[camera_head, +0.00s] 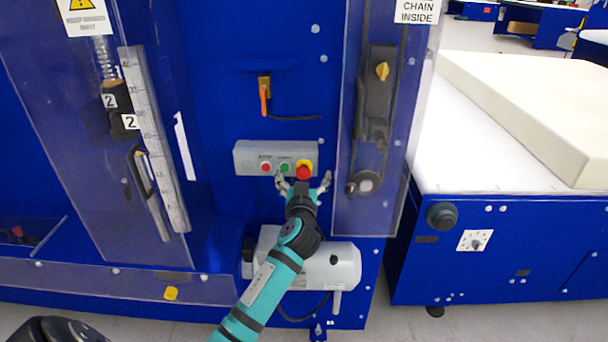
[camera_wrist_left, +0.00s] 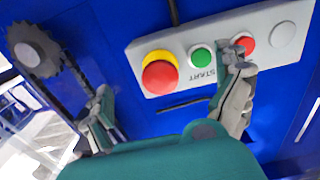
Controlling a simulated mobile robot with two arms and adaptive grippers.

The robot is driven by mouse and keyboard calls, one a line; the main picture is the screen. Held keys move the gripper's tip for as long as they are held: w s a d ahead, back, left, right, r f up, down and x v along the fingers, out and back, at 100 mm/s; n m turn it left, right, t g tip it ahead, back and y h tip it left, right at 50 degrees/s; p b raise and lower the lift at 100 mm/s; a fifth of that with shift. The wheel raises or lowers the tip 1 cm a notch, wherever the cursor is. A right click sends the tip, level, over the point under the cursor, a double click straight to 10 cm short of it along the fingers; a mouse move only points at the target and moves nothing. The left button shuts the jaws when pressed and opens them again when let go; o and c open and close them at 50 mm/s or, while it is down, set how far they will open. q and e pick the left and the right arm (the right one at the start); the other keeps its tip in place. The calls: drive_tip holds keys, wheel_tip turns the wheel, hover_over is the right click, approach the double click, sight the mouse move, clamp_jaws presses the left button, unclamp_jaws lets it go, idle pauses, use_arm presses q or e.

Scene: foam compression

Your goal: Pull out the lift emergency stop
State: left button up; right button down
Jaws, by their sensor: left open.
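The emergency stop is a red mushroom button on a yellow base (camera_head: 303,172), at the right end of a grey control box (camera_head: 246,159) on the blue machine. It also shows in the left wrist view (camera_wrist_left: 160,75), with the box appearing upside down. My left gripper (camera_head: 303,183) is open just below the button, one finger on each side. In the left wrist view, one fingertip overlaps the box near the green button (camera_wrist_left: 202,58) and small red button (camera_wrist_left: 245,44); the other is off the box. The gap between the fingers looks empty. My right gripper is not in view.
A clear guard (camera_head: 345,215) covers a chain and sprocket (camera_head: 366,182) right of the box. A white motor (camera_head: 340,264) sits below. An orange-handled lever (camera_head: 264,95) is above. A cream foam block (camera_head: 540,105) lies on the white table at right.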

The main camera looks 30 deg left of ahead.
use_arm(q)
drive_tip(key=v, duration=0.7)
idle(0.6)
idle(0.4)
